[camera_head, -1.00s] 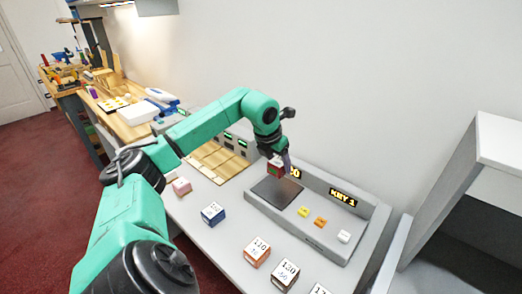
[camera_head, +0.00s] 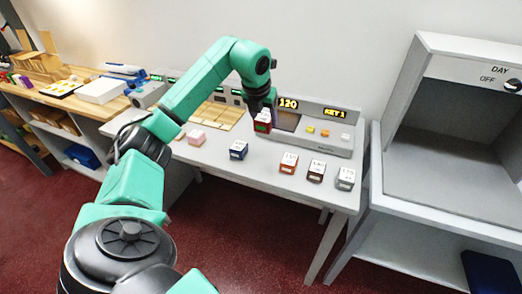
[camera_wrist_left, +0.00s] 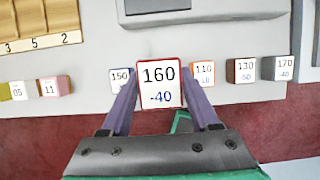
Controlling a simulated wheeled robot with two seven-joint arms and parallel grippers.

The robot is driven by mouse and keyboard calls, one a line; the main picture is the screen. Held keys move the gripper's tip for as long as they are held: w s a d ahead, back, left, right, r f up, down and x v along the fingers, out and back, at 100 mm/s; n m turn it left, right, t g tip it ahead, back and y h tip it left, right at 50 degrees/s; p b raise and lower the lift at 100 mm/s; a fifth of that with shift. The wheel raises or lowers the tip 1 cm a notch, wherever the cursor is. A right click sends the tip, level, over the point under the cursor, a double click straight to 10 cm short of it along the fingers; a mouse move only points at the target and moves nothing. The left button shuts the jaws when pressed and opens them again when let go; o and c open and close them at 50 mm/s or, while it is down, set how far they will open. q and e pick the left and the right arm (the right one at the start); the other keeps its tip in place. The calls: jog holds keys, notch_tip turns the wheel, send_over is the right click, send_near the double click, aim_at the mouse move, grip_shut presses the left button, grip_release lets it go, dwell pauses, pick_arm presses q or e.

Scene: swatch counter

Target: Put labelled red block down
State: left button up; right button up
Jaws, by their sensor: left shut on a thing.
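My left gripper (camera_head: 262,106) is shut on the labelled red block (camera_head: 262,124), near the left front of the console's dark plate (camera_head: 286,122). In the left wrist view the block (camera_wrist_left: 160,84) shows a white face reading 160 and -40, between the two purple fingers (camera_wrist_left: 161,104). I cannot tell whether its underside touches anything. My right gripper is not in view.
The console (camera_head: 330,145) shows 120 and KEY 1, with small yellow, orange and white buttons. Along the counter stand a pink block (camera_head: 196,138), a blue block (camera_head: 238,150), an orange block (camera_head: 288,163), a dark block (camera_head: 316,171) and a grey block (camera_head: 345,179). Bare counter lies between blue and orange.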

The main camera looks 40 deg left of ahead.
pick_arm(q)
send_over(265, 158)
jog(key=s, duration=0.1)
notch_tip(265, 158, down, 6)
jog(key=f, duration=0.3)
jog(key=f+p, duration=0.1)
jog(key=shift+s+d+f, duration=0.2)
jog(key=shift+s+f, duration=0.05)
jog(key=shift+s, duration=0.1)
notch_tip(265, 158, down, 3)
jog(key=shift+w+r, duration=0.1)
jog(key=shift+w, duration=0.05)
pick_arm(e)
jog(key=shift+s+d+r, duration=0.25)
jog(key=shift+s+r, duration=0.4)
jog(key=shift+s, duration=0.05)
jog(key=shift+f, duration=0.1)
pick_arm(q)
jog(key=shift+f, duration=0.2)
jog(key=o, duration=1.4)
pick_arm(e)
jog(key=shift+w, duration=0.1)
